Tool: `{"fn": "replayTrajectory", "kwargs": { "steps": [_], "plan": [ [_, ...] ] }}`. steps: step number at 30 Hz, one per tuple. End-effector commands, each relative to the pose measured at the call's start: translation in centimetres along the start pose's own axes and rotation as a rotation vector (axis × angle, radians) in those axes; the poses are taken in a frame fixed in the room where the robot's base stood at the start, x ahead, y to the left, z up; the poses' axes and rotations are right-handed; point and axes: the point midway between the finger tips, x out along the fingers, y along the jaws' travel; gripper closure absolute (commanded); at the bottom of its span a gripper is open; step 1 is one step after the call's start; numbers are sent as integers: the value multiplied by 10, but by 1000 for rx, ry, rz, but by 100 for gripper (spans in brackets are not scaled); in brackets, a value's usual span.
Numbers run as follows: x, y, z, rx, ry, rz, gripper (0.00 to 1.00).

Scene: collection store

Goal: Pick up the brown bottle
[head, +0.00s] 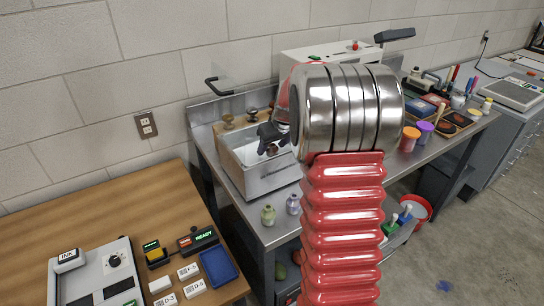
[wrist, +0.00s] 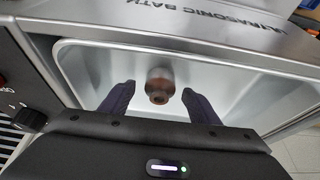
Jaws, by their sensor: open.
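The brown bottle (wrist: 160,85) is in the metal basin of the ultrasonic bath (wrist: 85,65), seen nearly end-on. My gripper (wrist: 158,90) is open, with one dark finger on each side of the bottle and a gap on both sides. In the head view my gripper (head: 270,137) is over the bath (head: 262,184), and a small brown part of the bottle (head: 272,150) shows below it. The rest of the bottle is hidden there by my gripper and the bath wall.
The basin walls are close around my fingers. A wooden table (head: 100,215) is at left.

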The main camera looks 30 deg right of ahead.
Motion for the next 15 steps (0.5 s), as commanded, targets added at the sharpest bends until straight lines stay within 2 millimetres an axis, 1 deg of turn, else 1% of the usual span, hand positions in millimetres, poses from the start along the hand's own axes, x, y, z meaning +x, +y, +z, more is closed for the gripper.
{"fn": "replayTrajectory", "kwargs": {
  "steps": [6,15],
  "plan": [
    [0,0,0,0,0,0,45],
    [0,0,0,0,0,0,66]
  ]
}}
